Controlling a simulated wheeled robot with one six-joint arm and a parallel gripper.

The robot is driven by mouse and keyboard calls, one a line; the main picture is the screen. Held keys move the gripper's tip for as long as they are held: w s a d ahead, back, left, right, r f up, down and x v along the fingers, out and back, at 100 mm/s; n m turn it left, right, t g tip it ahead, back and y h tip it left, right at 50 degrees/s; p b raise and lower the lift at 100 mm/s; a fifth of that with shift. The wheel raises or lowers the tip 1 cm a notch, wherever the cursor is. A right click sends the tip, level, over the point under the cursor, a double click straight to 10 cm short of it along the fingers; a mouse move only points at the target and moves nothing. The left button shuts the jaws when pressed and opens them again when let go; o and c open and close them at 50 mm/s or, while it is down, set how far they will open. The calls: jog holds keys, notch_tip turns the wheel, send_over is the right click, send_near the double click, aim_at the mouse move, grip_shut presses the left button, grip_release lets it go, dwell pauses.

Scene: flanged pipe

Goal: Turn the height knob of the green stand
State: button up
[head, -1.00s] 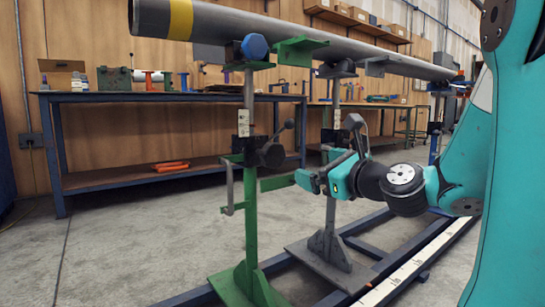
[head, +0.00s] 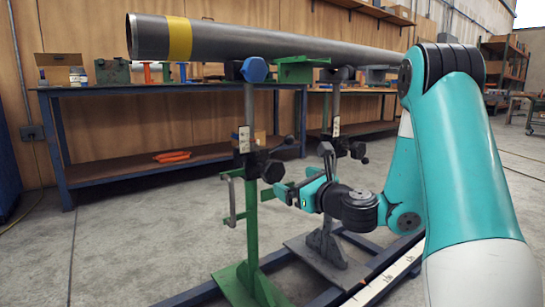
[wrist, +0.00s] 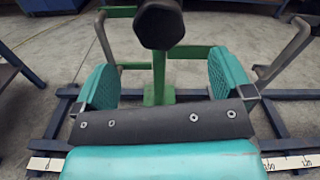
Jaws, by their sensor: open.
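The green stand (head: 251,215) stands upright on the floor under one end of the grey pipe (head: 220,40). Its dark knob (head: 272,171) sits partway up the post; I take it to be the black faceted knob (wrist: 158,24) at the top of the wrist view. My gripper (head: 285,191) is just right of the post and slightly below the knob. In the wrist view my gripper (wrist: 165,82) is open, with its two teal pads wide apart and nothing between them. The knob appears beyond the pads, in line with the gap. Touching is not visible.
A grey stand (head: 327,225) with its own knob and lever is close behind my gripper. Floor rails (head: 375,285) run below. A workbench (head: 170,90) is behind; the floor at left is clear.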

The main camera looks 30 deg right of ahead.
aim_at(276, 173)
jog(key=w+p, duration=0.1)
jog(key=w, duration=0.2)
jog(key=w+p, duration=0.2)
jog(key=w, duration=0.1)
jog(key=w+p, duration=0.1)
jog(key=w, duration=0.3)
jog(key=shift+w+a+p, duration=0.1)
jog(key=shift+a+p, duration=0.15)
jog(key=shift+p, duration=0.05)
jog(key=c, duration=0.9)
